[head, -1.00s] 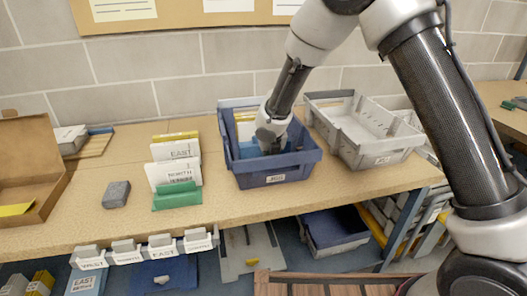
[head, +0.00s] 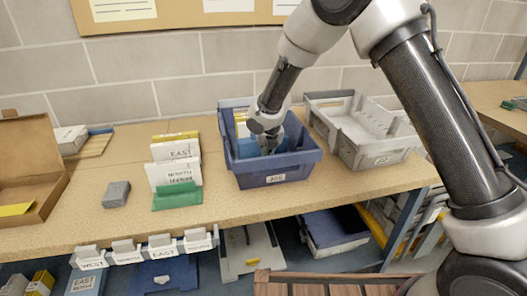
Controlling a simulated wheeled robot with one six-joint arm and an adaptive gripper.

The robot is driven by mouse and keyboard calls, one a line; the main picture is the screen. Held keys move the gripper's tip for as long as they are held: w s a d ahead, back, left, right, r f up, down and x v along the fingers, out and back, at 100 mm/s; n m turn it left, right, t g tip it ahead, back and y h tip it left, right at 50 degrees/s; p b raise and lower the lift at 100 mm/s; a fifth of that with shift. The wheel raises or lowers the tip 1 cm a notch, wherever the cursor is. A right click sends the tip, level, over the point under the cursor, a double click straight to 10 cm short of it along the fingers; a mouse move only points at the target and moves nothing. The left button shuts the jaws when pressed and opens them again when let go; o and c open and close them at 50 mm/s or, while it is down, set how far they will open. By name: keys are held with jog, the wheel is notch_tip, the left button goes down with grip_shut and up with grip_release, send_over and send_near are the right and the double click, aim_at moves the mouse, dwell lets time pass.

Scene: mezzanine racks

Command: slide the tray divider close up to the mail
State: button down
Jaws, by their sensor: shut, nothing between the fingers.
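The blue mail tray (head: 278,178) stands on the bench, with a white label on its front. Some white and yellow mail (head: 241,127) stands upright at its back left, partly hidden by my arm. A brighter blue panel, which looks like the tray divider (head: 247,150), stands inside the tray in front of the mail. My gripper (head: 269,150) is shut and empty, pointing down into the tray at the divider's right part. I cannot tell whether the fingertips touch the divider, or how wide the gap to the mail is.
A grey tray (head: 376,158) stands close to the right. Sorted cards behind a green holder (head: 177,196), a grey block (head: 116,194) and an open cardboard box (head: 40,165) are to the left. Labelled holders (head: 160,246) line the bench's front edge.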

jog(key=shift+w+a, duration=0.15)
jog(key=shift+w, duration=0.3)
dwell(0.5)
jog(key=shift+w+a, duration=0.1)
jog(key=shift+w, duration=0.25)
jog(key=shift+w+a, duration=0.3)
jog(key=shift+w, duration=0.65)
dwell(1.5)
jog(key=shift+s, duration=0.1)
jog(key=shift+s+d, duration=0.25)
jog(key=shift+s, duration=0.4)
notch_tip(320, 180, up, 13)
dwell(0.8)
